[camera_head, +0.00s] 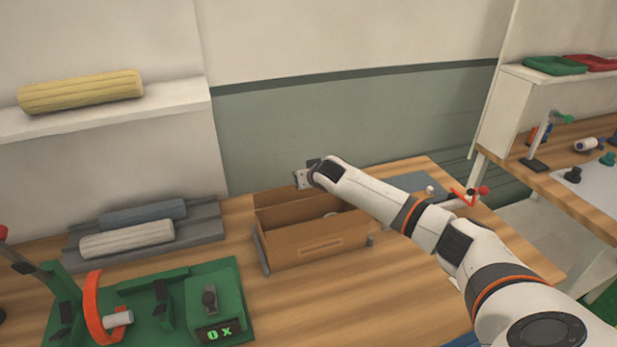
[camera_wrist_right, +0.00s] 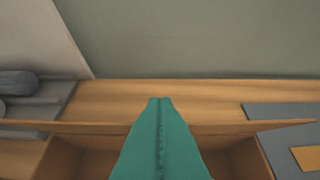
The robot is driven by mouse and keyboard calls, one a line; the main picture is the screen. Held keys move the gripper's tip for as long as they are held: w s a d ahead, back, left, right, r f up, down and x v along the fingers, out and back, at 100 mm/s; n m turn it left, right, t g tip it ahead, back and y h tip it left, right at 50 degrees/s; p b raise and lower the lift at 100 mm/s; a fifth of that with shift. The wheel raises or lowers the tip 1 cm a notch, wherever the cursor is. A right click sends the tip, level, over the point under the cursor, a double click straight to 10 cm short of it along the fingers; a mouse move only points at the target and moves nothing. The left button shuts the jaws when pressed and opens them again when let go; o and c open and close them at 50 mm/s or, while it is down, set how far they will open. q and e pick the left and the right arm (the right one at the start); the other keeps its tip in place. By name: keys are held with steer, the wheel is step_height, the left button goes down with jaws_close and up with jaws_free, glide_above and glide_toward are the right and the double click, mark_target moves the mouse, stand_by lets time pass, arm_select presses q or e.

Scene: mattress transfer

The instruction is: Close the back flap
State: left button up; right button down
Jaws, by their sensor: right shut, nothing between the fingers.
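An open brown cardboard box (camera_head: 315,245) stands on the wooden table, its front wall facing me. Its back flap (camera_head: 280,198) stands up along the rear edge; in the wrist view the flap (camera_wrist_right: 85,127) is a thin brown strip across the box's far side. My right gripper (camera_head: 303,179) is above the back right of the box, near the flap. In the right wrist view its green fingers (camera_wrist_right: 160,102) are shut together, with tips showing beyond the flap's edge. Whether they touch the flap cannot be told. A small pale item shows inside the box, partly hidden. My left gripper is not in view.
Grey and white rolls lie on a grey tray (camera_head: 205,228) at left. A green fixture (camera_head: 235,290) with an orange ring is at front left. A grey mat (camera_head: 415,184) lies right of the box. The wall (camera_head: 350,120) is behind the table.

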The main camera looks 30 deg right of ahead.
mark_target(311, 189)
arm_select(q)
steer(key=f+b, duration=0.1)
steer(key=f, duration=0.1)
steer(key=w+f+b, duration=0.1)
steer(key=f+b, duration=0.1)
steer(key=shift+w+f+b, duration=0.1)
steer(key=shift+b, duration=0.2)
arm_select(e)
steer(key=s+f+t, duration=0.2)
steer(key=shift+s+a+t+h, duration=0.25)
steer(key=shift+a+t+h, duration=0.05)
steer(key=shift+a+t, duration=0.1)
steer(key=shift+s, duration=0.1)
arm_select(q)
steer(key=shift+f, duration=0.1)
arm_select(e)
steer(key=shift+f, duration=0.1)
